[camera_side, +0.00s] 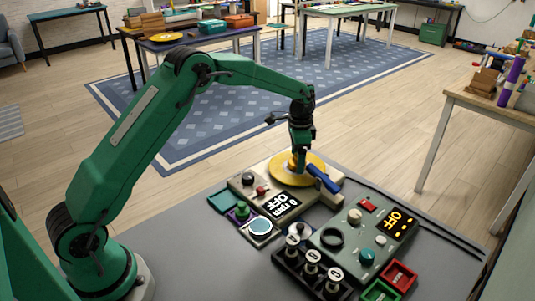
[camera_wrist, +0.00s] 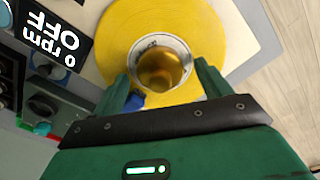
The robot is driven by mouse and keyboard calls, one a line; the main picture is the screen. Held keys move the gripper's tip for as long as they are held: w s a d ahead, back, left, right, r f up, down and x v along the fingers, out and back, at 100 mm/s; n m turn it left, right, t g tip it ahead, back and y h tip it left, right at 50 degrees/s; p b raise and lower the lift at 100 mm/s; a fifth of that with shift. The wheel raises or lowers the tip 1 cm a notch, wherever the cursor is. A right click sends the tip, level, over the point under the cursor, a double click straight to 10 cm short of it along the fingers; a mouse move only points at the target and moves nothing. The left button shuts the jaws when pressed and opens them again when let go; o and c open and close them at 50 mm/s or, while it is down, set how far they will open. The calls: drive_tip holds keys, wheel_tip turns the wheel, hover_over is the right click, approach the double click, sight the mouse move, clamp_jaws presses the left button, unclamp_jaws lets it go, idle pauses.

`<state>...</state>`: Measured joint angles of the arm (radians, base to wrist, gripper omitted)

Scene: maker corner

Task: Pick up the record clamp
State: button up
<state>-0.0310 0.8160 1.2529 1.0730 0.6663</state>
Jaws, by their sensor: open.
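The record clamp (camera_wrist: 160,62), a round metallic piece with a white lettered rim and a gold-brown face, stands on the yellow record (camera_wrist: 122,32) in the wrist view. My gripper (camera_wrist: 164,84) is open, with one green finger on each side of the clamp's near part. I cannot tell whether either finger touches it. In the side view my gripper (camera_side: 299,165) points down over the yellow record (camera_side: 278,172) on the turntable, and mostly hides the clamp. A blue arm (camera_side: 324,179) lies over the record's right edge.
The turntable's display (camera_side: 280,205) reads OFF and 0 rpm. In front stand a grey device (camera_side: 345,240) with knobs, a black rack of round-topped pieces (camera_side: 310,270), and red (camera_side: 398,277) and green trays. Bare grey tabletop (camera_side: 190,250) lies at the left.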

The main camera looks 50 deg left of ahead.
drive_tip(key=shift+c, duration=0.5)
drive_tip(key=c, duration=1.1)
drive_tip(key=shift+r, duration=0.15)
drive_tip(key=shift+r, duration=0.5)
wheel_tip(320, 180, up, 3)
drive_tip(key=shift+r, duration=0.1)
drive_tip(key=s+d+r, duration=0.2)
drive_tip(key=d, duration=0.1)
drive_tip(key=s+d+r, duration=0.1)
drive_tip(key=d+r, duration=0.1)
drive_tip(key=d, duration=0.1)
drive_tip(key=s+d+r, duration=0.2)
drive_tip(key=d, duration=0.2)
drive_tip(key=shift+s+d+r, duration=0.1)
drive_tip(key=shift+s+r, duration=0.2)
drive_tip(key=shift+s, duration=0.05)
